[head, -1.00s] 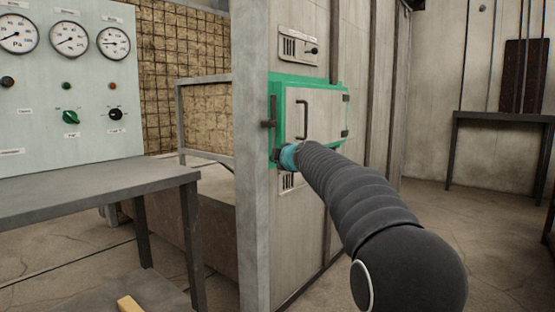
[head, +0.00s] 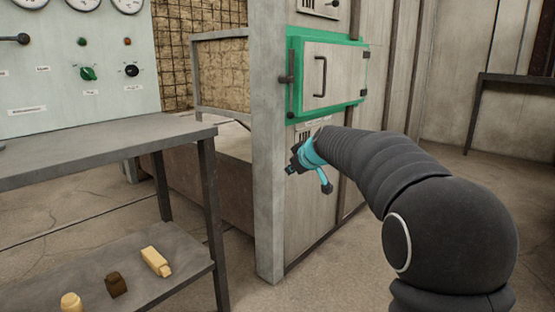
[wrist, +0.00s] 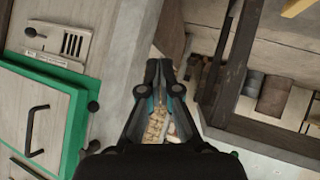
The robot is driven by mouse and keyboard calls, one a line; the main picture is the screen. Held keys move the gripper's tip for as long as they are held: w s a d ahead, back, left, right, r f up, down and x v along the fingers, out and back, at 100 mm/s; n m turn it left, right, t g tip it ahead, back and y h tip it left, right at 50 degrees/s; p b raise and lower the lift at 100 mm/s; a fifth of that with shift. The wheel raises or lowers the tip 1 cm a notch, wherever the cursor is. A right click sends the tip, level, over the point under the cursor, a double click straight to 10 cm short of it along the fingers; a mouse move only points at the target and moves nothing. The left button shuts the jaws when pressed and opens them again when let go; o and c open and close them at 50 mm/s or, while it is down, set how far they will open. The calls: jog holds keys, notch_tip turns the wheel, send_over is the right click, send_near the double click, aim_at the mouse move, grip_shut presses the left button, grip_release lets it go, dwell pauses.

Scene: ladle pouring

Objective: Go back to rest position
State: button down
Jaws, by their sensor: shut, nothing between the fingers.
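My gripper (head: 291,171) is at the end of my black ribbed arm, with teal parts near its fingers. In the head view it is in front of the grey cabinet wall, below the green-framed door. The wrist view shows the two dark fingers (wrist: 158,68) together and empty. The green-framed door (head: 340,90) is shut, with a dark handle; it also shows at the left of the wrist view (wrist: 30,120). My gripper appears apart from the door.
A grey table (head: 110,145) stands at the left, with several small blocks on its lower shelf (head: 185,250). A pale panel (head: 60,70) with gauges and knobs is behind it. A grey post (head: 268,190) stands between table and cabinet. Floor shows at the right.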

jog(key=s+d+f+m+g+h+p, duration=0.1)
jog(key=s+d+f+m+g+p, duration=0.15)
jog(key=s, duration=0.85)
jog(key=s+d+f+m+g+h+p, duration=0.1)
jog(key=s+d+m, duration=0.2)
jog(key=s, duration=0.9)
jog(key=s+d+f+m+g+h+p, duration=0.1)
jog(key=s+d+f+m+g+p, duration=0.15)
jog(key=s, duration=0.85)
jog(key=s+d+r+p, duration=0.1)
jog(key=s+r+p, duration=0.1)
jog(key=s, duration=0.4)
jog(key=s+d+r+m+t+h+p, duration=0.1)
jog(key=s+d+r+p, duration=0.1)
jog(key=s, duration=0.5)
jog(key=shift+s+d+r+t, duration=0.15)
jog(key=shift+r+t, duration=0.15)
jog(key=shift+r, duration=0.1)
